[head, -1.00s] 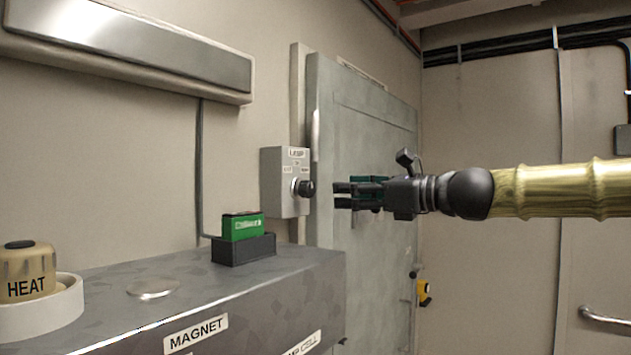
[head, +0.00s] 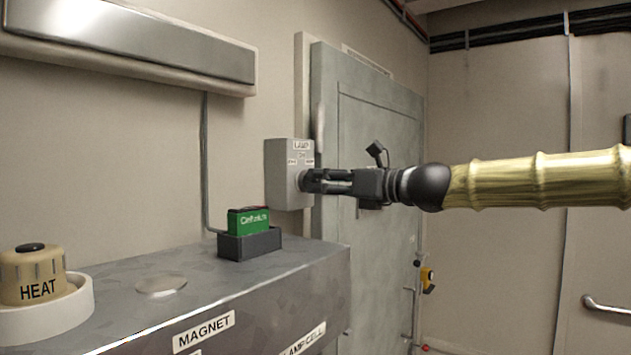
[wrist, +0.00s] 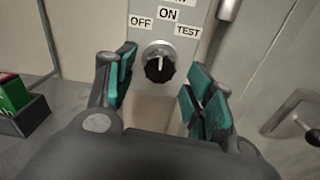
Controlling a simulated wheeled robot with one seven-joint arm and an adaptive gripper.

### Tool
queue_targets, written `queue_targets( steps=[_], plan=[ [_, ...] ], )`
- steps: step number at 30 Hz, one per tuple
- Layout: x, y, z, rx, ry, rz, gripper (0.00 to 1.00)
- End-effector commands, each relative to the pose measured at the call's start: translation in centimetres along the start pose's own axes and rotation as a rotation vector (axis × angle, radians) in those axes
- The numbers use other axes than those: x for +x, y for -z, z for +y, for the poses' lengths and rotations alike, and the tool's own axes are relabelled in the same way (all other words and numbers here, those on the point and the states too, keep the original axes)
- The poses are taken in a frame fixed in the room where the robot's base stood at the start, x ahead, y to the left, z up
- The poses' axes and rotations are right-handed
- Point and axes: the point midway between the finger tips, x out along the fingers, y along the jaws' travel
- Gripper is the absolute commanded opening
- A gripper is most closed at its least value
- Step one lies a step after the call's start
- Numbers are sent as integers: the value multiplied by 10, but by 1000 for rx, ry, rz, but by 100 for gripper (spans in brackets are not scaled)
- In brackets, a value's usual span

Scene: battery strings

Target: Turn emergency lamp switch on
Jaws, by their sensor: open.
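The lamp switch box (head: 287,185) is a grey box on the wall, labelled LAMP. In the wrist view its panel (wrist: 152,37) shows the labels OFF, ON and TEST. Its black round knob (wrist: 159,68) has a light pointer mark directed up, near ON. My gripper (head: 312,181) reaches the box from the right in the head view and mostly hides the knob there. In the wrist view my gripper (wrist: 152,88) is open, with teal pads on either side of the knob. I see a gap between each pad and the knob; whether the tips reach its depth is unclear.
A grey bench (head: 250,285) stands below and left, with a green cell (head: 248,221) in a dark holder (head: 249,244) and a HEAT knob (head: 36,275). A grey metal door (head: 375,130) is just right of the box. A lever handle (wrist: 290,112) shows at right.

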Motion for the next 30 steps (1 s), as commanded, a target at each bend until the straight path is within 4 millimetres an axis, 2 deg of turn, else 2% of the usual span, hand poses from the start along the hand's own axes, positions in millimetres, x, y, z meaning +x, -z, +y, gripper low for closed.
queue_targets(
  steps=[3,9,20,28,30],
  plan=[
    [14,0,0,2,0,1,53],
    [28,0,0,2,0,0,53],
    [31,0,0,1,0,0,53],
    [31,0,0,1,1,0,6],
    [31,0,0,1,1,0,6]
  ],
)
